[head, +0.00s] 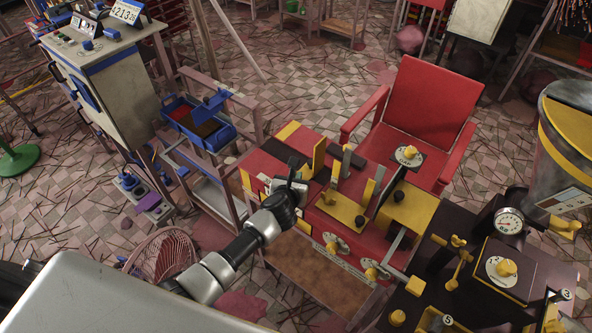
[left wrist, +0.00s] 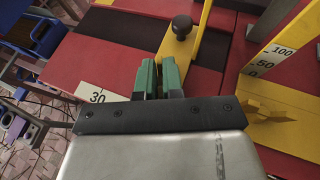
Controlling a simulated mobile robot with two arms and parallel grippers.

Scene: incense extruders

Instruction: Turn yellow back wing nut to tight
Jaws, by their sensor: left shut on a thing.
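My left gripper (head: 296,172) reaches over the left side of the red and yellow extruder bench (head: 268,160). In the left wrist view its green fingers (left wrist: 158,76) are close together above the red surface, beside a white plate marked 30 (left wrist: 98,97). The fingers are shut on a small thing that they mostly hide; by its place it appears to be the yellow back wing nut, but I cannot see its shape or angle. Another yellow winged part (left wrist: 264,110) shows clearly to the right of the fingers, apart from them. My right gripper is not in view.
A black knob (left wrist: 182,26) on a yellow bar stands just beyond the fingers. Yellow knobs (head: 375,269) line the bench's front edge. A red chair (head: 425,105) stands behind, and a dark bench with a gauge (head: 508,222) stands at right.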

